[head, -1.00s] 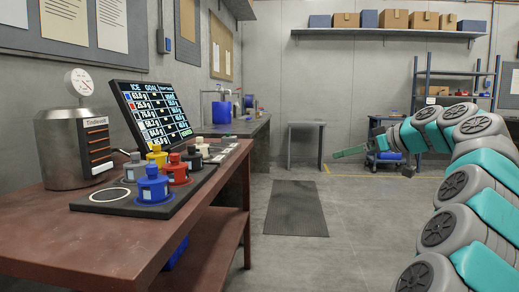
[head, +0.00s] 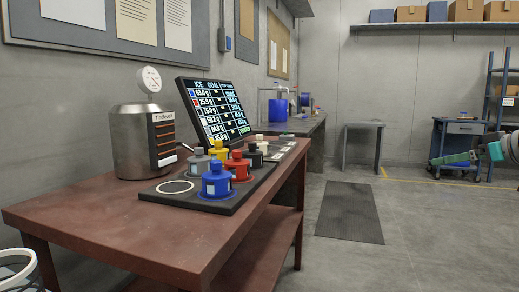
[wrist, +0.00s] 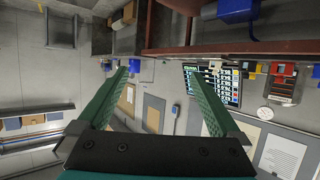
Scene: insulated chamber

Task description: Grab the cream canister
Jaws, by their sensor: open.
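The cream canister (head: 259,140) stands at the far end of the group of canisters on the dark board. It is small in the head view and its lower part is partly hidden by the black canister (head: 255,157). My gripper (head: 452,159) shows only in part at the right edge of the head view, far right of the table and apart from all canisters. In the wrist view my gripper (wrist: 156,73) has its two green fingers wide apart with nothing between them.
The brown table (head: 130,225) bears the dark board (head: 225,204) with blue, red, yellow and grey canisters, a metal vessel (head: 143,140) and a tilted screen (head: 214,112). An open bin (head: 20,270) is at the lower left. Floor right of the table is clear around a dark mat (head: 349,212).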

